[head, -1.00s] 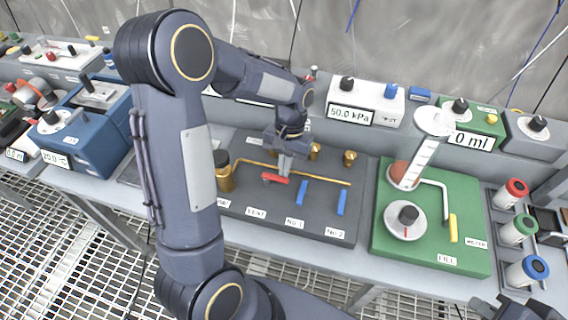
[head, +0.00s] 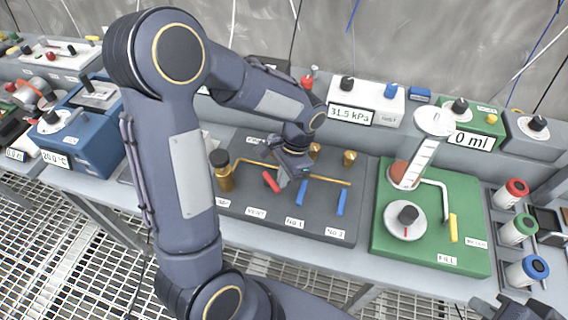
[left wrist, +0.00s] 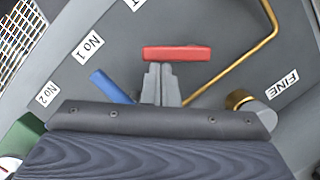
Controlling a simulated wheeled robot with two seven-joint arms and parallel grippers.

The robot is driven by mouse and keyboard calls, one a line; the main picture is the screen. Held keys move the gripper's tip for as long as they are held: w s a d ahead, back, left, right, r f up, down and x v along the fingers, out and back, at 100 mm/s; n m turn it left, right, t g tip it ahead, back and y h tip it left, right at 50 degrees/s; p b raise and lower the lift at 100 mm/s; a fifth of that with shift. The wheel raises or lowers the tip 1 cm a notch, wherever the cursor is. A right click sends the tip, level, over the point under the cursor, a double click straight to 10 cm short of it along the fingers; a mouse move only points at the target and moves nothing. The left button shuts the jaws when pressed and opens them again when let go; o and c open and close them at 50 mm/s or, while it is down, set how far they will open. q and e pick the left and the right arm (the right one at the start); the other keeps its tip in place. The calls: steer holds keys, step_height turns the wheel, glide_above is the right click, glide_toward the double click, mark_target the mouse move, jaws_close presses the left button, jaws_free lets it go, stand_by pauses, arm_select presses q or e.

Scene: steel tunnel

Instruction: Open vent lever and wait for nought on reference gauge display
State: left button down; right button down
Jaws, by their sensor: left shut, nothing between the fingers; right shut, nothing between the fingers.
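The red vent lever (head: 271,182) sits on the dark panel (head: 315,218) above the VENT label and lies slanted. In the left wrist view the lever (left wrist: 177,53) is just beyond the fingertips. My left gripper (head: 282,183) is shut and empty, its fingers (left wrist: 160,68) right beside the lever; whether they touch is unclear. A white gauge box (head: 385,95) behind the panel has a display (head: 350,115) reading 31.5 kPa; I cannot read a name on it. My right gripper (head: 505,308) shows only partly at the bottom right corner, shut and away from the panel.
Two blue levers (head: 301,192) (head: 341,202), No 1 and No 2, stand right of the red lever. Brass piping (head: 325,180) and a brass knob (head: 349,158) lie behind. A green board (head: 440,250) with a glass cylinder is at right, a blue bath (head: 85,130) at left.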

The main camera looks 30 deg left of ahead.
arm_select(q)
steer(key=s+m, duration=0.1)
steer(key=m, duration=0.1)
steer(key=s+m+t+y, duration=0.1)
steer(key=m, duration=0.2)
steer(key=shift+s+a+m, duration=0.2)
steer(key=shift+m, duration=0.1)
steer(key=shift+s+a+m+t, duration=0.15)
steer(key=shift+s+m, duration=0.1)
steer(key=shift+m, duration=0.35)
steer(key=shift+s+a+m+t, duration=0.15)
steer(key=shift+s+m, duration=0.05)
steer(key=shift+m, duration=0.4)
steer(key=shift+s+a, duration=0.1)
steer(key=shift+s, duration=0.1)
